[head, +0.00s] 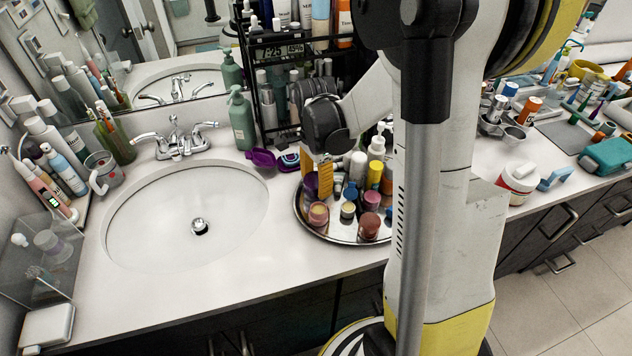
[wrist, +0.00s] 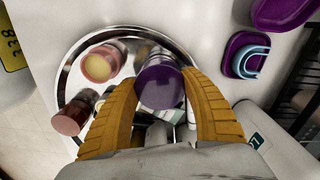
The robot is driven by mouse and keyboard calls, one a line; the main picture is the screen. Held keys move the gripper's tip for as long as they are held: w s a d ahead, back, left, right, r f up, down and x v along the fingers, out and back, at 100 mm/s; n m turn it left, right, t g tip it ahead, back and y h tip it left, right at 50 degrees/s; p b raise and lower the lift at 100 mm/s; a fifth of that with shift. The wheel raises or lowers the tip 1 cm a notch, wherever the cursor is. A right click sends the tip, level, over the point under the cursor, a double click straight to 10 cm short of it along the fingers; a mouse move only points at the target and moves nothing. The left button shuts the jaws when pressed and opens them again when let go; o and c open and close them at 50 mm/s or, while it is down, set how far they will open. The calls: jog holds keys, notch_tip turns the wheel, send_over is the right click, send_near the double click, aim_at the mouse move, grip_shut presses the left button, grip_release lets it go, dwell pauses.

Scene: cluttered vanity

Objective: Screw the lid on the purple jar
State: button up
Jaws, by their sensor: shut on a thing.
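My gripper (wrist: 159,88) has its two yellow fingers on either side of the purple jar (wrist: 160,86) and is shut on it. The jar's round purple top faces the wrist camera. I cannot tell where lid and body meet, or whether the lid sits fully down. In the head view my gripper (head: 318,178) is over the left part of the round silver tray (head: 312,233), with the purple jar (head: 310,186) beside a finger. The jar's base is hidden.
A jar with a cream top (head: 318,213) and a reddish-brown jar (head: 369,226) stand on the tray among several bottles. An open purple case (head: 262,158) lies behind it. The sink (head: 185,215) is left; a black rack (head: 272,95) stands behind. Counter in front is clear.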

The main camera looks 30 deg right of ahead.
jog(key=m, duration=0.4)
jog(key=shift+m, duration=0.3)
jog(key=m, duration=0.4)
jog(key=shift+b, duration=0.35)
jog(key=shift+m, duration=0.3)
jog(key=m, duration=0.4)
jog(key=m, duration=0.4)
jog(key=shift+m+b, duration=0.3)
jog(key=shift+m, duration=0.1)
